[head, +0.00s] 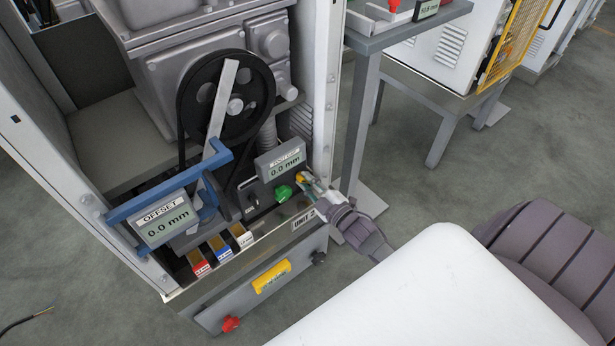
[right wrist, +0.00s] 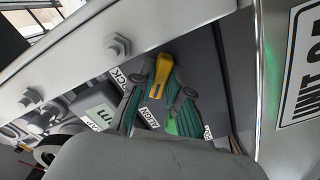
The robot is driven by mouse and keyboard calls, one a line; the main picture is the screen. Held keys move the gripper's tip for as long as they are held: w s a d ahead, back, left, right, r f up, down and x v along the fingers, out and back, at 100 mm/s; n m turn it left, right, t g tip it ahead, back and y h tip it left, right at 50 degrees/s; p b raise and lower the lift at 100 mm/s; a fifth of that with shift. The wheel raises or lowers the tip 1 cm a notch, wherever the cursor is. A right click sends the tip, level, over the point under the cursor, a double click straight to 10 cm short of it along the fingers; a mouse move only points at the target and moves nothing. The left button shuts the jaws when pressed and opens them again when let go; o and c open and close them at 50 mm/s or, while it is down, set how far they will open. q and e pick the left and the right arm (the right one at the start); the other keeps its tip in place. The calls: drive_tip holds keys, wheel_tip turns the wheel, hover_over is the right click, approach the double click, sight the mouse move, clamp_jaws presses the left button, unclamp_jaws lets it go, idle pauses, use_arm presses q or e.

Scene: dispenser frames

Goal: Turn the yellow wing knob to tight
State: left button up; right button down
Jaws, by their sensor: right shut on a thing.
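The yellow wing knob (head: 300,177) is on the dark panel of the small display unit, mostly hidden by my right gripper (head: 308,184) in the head view. In the right wrist view the yellow knob (right wrist: 159,72) stands between the two teal-padded fingers of my right gripper (right wrist: 160,86). The fingers are shut on it, one on each side. "LOCK" and "ALIGN" labels lie around it; no "tight" mark can be read. My left gripper is not in view.
A green knob (head: 283,193) sits close to the left of the yellow one. The display (head: 284,165) reads 0.0 mm, as does the blue-framed OFFSET display (head: 164,219). A white cabinet post (head: 326,95) stands close by. A red knob (head: 231,323) is low down.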

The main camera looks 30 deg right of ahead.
drive_tip(key=m, duration=0.2)
drive_tip(key=m+p, duration=0.2)
drive_tip(key=m, duration=0.1)
drive_tip(key=shift+w+r+m, duration=0.15)
drive_tip(key=shift+r+m, duration=0.1)
drive_tip(key=shift+m, duration=0.05)
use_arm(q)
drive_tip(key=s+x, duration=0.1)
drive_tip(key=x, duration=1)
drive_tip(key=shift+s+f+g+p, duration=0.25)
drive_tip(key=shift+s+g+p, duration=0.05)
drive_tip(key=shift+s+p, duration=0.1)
use_arm(e)
drive_tip(key=shift+m, duration=2.1)
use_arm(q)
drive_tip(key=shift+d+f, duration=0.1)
use_arm(e)
drive_tip(key=c, duration=1.2)
unclamp_jaws()
drive_tip(key=shift+o, duration=0.3)
drive_tip(key=shift+w+f, duration=0.1)
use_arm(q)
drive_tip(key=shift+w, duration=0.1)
use_arm(e)
drive_tip(key=shift+f, duration=0.15)
